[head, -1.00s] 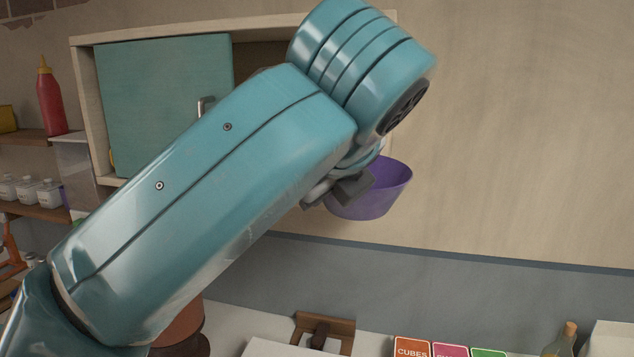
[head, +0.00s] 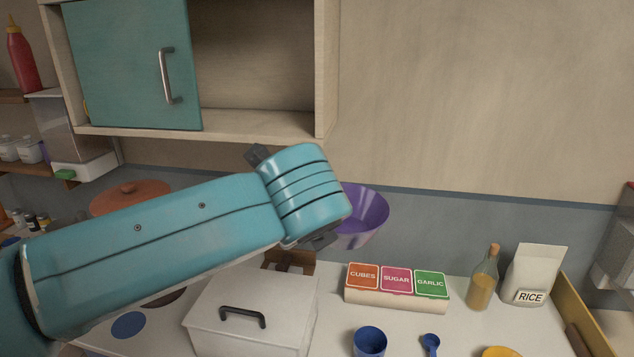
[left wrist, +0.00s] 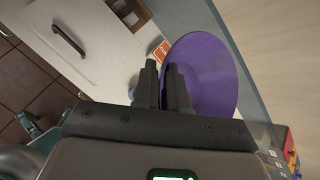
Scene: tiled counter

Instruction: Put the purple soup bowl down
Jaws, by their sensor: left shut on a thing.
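The purple soup bowl (head: 364,215) is in the air in front of the wall, above the back of the counter, in the head view. It is tilted, with its inside partly showing. My left arm hides its left part. In the left wrist view the bowl (left wrist: 205,75) is at the fingers of my left gripper (left wrist: 163,72), which is shut on its rim. In the head view my left wrist covers most of that gripper. My right gripper is not in view.
A white lidded box (head: 250,305) stands below my left arm. Behind the clear counter patch are a box of cards (head: 395,288), an oil bottle (head: 484,280) and a rice bag (head: 535,275). A blue cup (head: 370,341) and blue scoop (head: 431,343) are in front. An open cupboard (head: 255,65) hangs above.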

